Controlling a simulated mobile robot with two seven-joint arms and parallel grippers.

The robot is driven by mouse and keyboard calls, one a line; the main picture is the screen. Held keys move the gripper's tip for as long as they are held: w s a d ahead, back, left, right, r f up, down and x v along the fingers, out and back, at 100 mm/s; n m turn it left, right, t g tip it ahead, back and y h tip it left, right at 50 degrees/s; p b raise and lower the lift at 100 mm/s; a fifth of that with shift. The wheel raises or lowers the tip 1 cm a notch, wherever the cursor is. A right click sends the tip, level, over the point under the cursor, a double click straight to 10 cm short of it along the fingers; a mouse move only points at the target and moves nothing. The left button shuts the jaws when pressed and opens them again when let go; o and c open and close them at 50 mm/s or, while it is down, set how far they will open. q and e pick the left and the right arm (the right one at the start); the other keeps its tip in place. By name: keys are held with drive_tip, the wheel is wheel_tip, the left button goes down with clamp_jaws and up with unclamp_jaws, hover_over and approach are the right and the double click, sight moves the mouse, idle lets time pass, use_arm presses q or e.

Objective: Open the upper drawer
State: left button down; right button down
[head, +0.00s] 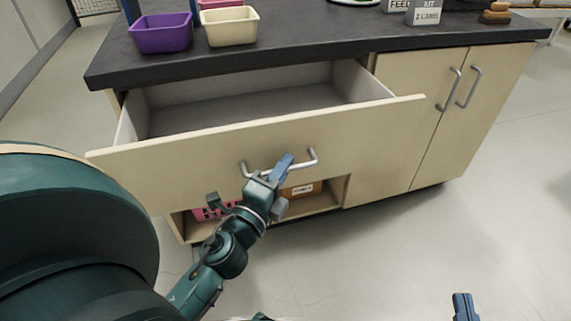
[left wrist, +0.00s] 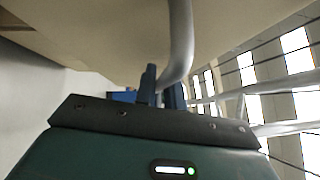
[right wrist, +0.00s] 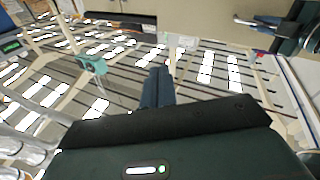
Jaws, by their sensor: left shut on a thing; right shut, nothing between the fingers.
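The upper drawer (head: 190,163) of the cabinet is pulled well out, and its grey inside shows empty in the head view. Its metal bar handle (head: 312,158) is on the front panel. My left gripper (head: 279,170) is shut on this handle near its middle. In the left wrist view the handle (left wrist: 181,40) passes between the fingers (left wrist: 163,92). My right gripper (head: 464,305) is low at the bottom right of the head view, away from the cabinet. In the right wrist view its fingers (right wrist: 157,88) are together with nothing between them.
The dark countertop (head: 300,50) holds a purple bin (head: 161,34), a cream bin (head: 230,27) and some boxes. Cupboard doors (head: 425,85) at the right are closed. An open shelf below the drawer holds a pink basket (head: 208,212) and an orange box (head: 303,190). Floor at the right is clear.

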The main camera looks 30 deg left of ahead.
use_arm(q)
drive_tip(key=shift+s+d, duration=0.5)
drive_tip(key=shift+d, duration=0.1)
use_arm(e)
drive_tip(key=shift+d+r, duration=0.15)
drive_tip(key=shift+r, duration=0.25)
